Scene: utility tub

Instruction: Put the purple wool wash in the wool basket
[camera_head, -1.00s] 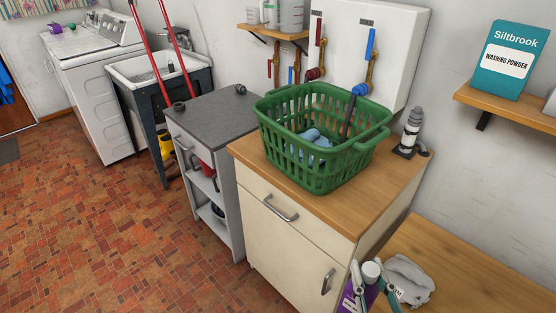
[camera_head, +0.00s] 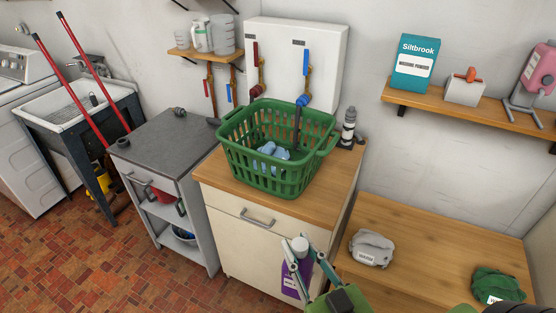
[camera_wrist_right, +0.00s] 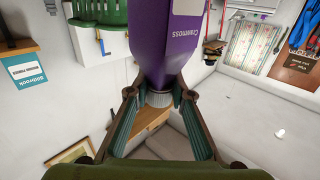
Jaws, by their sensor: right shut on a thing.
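The purple wool wash bottle (camera_head: 295,278) with a pale cap is held upright in front of the cream cabinet. My right gripper (camera_head: 300,247) is shut on it near the cap. In the right wrist view the bottle (camera_wrist_right: 172,45) shows its lettering, and its cap sits between the fingers. The green basket (camera_head: 268,180), the only basket I see, stands on the cabinet's wooden top, up and left of the bottle. Light blue items (camera_head: 272,150) and a dark upright handle are inside it; no wool label is readable. My left gripper is out of view.
A dark grey bottle (camera_head: 349,128) stands right behind the basket. A grey-topped unit (camera_head: 165,140) is at left. The wooden bench (camera_head: 420,240) at right holds a grey cloth (camera_head: 372,247) and a green cloth (camera_head: 497,286). A wall shelf (camera_head: 470,112) holds washing powder (camera_head: 415,62).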

